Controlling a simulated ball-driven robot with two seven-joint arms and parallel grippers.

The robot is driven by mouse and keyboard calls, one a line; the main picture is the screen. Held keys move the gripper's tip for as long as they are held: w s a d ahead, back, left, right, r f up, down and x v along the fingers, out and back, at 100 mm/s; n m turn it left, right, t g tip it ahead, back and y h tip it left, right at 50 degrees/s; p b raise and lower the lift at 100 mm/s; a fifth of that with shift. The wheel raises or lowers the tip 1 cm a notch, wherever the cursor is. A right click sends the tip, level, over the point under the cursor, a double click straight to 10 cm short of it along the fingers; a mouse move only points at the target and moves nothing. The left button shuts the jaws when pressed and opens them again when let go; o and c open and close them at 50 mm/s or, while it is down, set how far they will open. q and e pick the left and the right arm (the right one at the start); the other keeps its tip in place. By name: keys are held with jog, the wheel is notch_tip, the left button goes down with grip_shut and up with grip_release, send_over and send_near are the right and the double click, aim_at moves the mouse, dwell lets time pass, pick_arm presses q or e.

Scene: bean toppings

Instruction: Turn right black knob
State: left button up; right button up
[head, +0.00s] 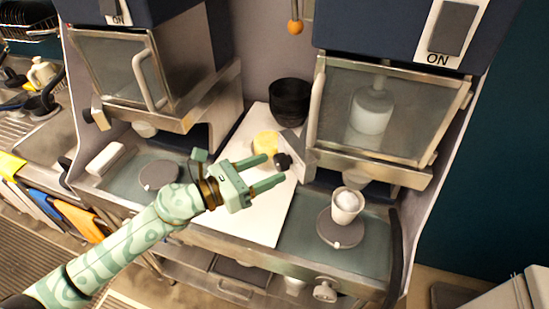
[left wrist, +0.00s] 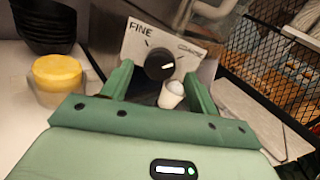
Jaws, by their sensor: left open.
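The right black knob (head: 283,160) sits on the left side of the right machine (head: 385,110). In the left wrist view the same knob (left wrist: 160,64) is round and black with a white pointer mark, on a plate lettered FINE and COARSE. My left gripper (head: 276,168) is open with its fingertips at the knob. In the left wrist view its two green fingers (left wrist: 158,72) stand on either side of the knob, with gaps visible, so I see no clear contact. My right gripper is not in view.
A white cup (head: 347,203) with pale contents stands on a round disc under the right machine. A yellow-lidded jar (head: 265,143) and stacked black bowls (head: 290,100) stand behind the gripper on the white counter. Another machine (head: 150,70) with its own black knob (head: 87,115) is at left.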

pick_arm(q)
jog(key=shift+x, duration=1.35)
jog(key=c, duration=1)
jog(key=shift+o, duration=0.2)
